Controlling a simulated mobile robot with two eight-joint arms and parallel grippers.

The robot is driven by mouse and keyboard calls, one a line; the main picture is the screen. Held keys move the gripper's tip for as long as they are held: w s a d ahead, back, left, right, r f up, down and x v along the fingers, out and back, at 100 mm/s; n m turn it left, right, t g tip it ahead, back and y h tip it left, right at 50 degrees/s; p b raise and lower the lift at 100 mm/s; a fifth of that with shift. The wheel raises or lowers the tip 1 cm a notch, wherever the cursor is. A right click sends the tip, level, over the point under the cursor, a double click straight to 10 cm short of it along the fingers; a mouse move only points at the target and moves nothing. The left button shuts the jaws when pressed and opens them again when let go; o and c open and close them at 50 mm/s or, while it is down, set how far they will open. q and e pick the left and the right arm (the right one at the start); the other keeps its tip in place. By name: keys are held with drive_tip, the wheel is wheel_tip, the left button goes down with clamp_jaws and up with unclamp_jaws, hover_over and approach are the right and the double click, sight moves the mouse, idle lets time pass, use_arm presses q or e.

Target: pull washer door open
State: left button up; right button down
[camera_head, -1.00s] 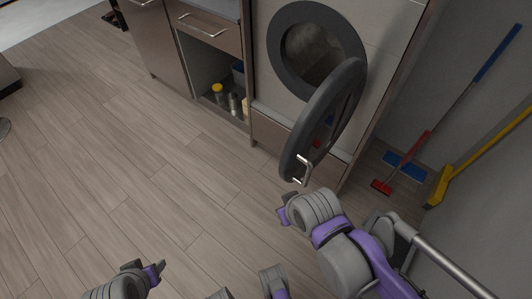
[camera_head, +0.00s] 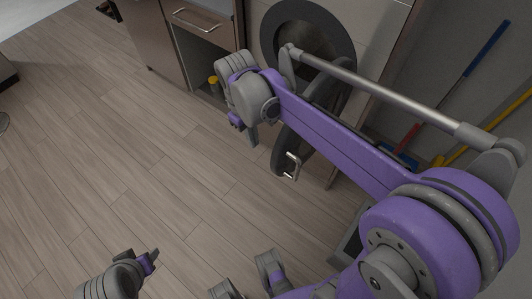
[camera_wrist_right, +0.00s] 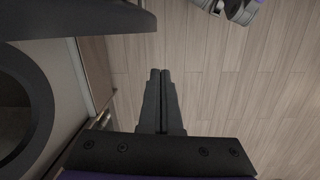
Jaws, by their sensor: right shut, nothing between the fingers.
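The washer door (camera_head: 282,152), a dark grey ring with a silver handle (camera_head: 292,167), stands swung out from the washer's round opening (camera_head: 279,22). My right arm crosses in front and hides much of it. My right gripper (camera_head: 252,139) is just left of the door in the head view, shut and empty, apart from the handle. In the right wrist view its fingers (camera_wrist_right: 160,75) are together, with the door (camera_wrist_right: 70,20) as a dark slab at upper left and the opening's ring (camera_wrist_right: 35,85) at left. My left gripper (camera_head: 152,257) is low at the left, its jaw gap unclear.
A cabinet with a drawer (camera_head: 200,22) and an open compartment holding a yellow-capped bottle (camera_head: 212,80) stands left of the washer. A blue-handled broom (camera_head: 487,52) and a yellow one (camera_head: 507,112) lean at the right wall. The wooden floor (camera_head: 90,150) at left is clear.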

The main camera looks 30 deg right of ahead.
wheel_tip(320, 180, down, 8)
drive_tip(key=s+d+g, duration=0.1)
drive_tip(key=s+d, duration=0.1)
drive_tip(key=shift+s+d+f+n, duration=0.25)
drive_tip(key=shift+d+n, duration=0.05)
drive_tip(key=shift+n, duration=0.1)
idle(0.4)
drive_tip(key=s+d+n+p, duration=0.1)
drive_tip(key=s+d, duration=0.3)
drive_tip(key=s, duration=0.7)
drive_tip(key=shift+s+d+n+h, duration=0.25)
drive_tip(key=shift+d+n+h, duration=0.1)
drive_tip(key=shift+n, duration=0.25)
